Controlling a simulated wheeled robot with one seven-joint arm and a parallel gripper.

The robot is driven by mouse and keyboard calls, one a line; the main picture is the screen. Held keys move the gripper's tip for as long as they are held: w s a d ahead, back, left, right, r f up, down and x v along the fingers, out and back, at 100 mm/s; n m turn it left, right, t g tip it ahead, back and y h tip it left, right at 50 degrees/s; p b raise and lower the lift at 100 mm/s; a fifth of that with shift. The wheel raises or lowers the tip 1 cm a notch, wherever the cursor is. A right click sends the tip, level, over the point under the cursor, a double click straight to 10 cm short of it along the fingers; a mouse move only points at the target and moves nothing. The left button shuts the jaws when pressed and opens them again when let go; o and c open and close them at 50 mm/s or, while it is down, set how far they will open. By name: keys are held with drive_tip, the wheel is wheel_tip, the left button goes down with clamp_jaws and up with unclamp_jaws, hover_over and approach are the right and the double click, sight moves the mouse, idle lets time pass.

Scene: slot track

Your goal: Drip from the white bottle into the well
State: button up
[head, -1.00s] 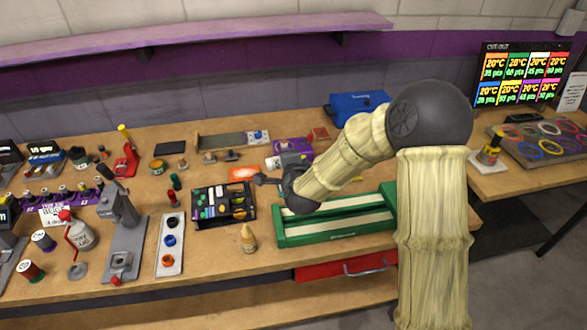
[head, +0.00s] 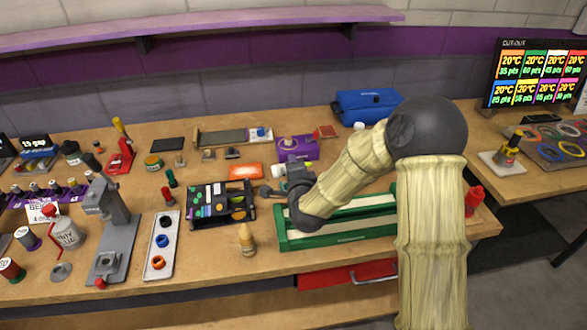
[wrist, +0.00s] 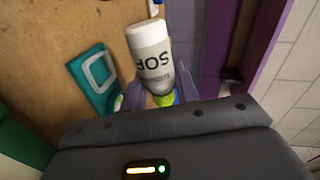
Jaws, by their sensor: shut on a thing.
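The white bottle (wrist: 152,50) is held between the jaws of my gripper (wrist: 158,98) in the wrist view. Its dark lettering partly shows, and its yellow-green end lies between the jaws. In the head view the white bottle (head: 277,169) shows beside my gripper, above the bench near the purple device; the gripper's fingers are partly hidden there. A white strip (head: 161,246) with black, blue and orange round cups lies to the left of the gripper, beyond the black tray. I cannot tell which opening is the well.
A black tray (head: 192,213) of small items stands just left of my gripper. A green rack (head: 290,241) lies under my arm. A yellow-tan dropper bottle (head: 246,240) stands in front. A grey press (head: 120,230) is further left. A purple device (head: 300,147) is behind.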

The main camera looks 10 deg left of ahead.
drive_tip(key=shift+w+d+r+n+h+p, duration=0.1)
drive_tip(key=shift+d+r+n+h+p, duration=0.1)
drive_tip(key=shift+r+n+p, duration=0.45)
drive_tip(key=shift+w+d+r+n+h+p, duration=0.15)
drive_tip(key=shift+r+n+p, duration=0.25)
drive_tip(key=shift+p, duration=0.45)
drive_tip(key=shift+d+r+n+p, duration=0.45)
drive_tip(key=shift+r+p, duration=0.1)
drive_tip(key=shift+p, duration=0.1)
drive_tip(key=r+n+p, duration=0.1)
drive_tip(key=d+r+n+t+h+p, duration=0.1)
drive_tip(key=n+p, duration=0.1)
drive_tip(key=shift+w+r, duration=0.1)
drive_tip(key=shift+r, duration=0.05)
drive_tip(key=shift+r+n, duration=0.2)
drive_tip(key=shift+n, duration=0.2)
drive_tip(key=shift+d+r+n+t+h, duration=0.2)
drive_tip(key=shift+r+n, duration=0.3)
drive_tip(key=shift+d+r+n+t+h, duration=0.15)
drive_tip(key=shift+r+n+t, duration=0.05)
drive_tip(key=shift+r+n, duration=0.3)
drive_tip(key=r+n, duration=0.3)
drive_tip(key=d+r+n+t, duration=0.1)
drive_tip(key=n, duration=0.1)
drive_tip(key=shift+w+d+r, duration=0.1)
drive_tip(key=shift+w+r, duration=0.1)
drive_tip(key=shift+w, duration=0.05)
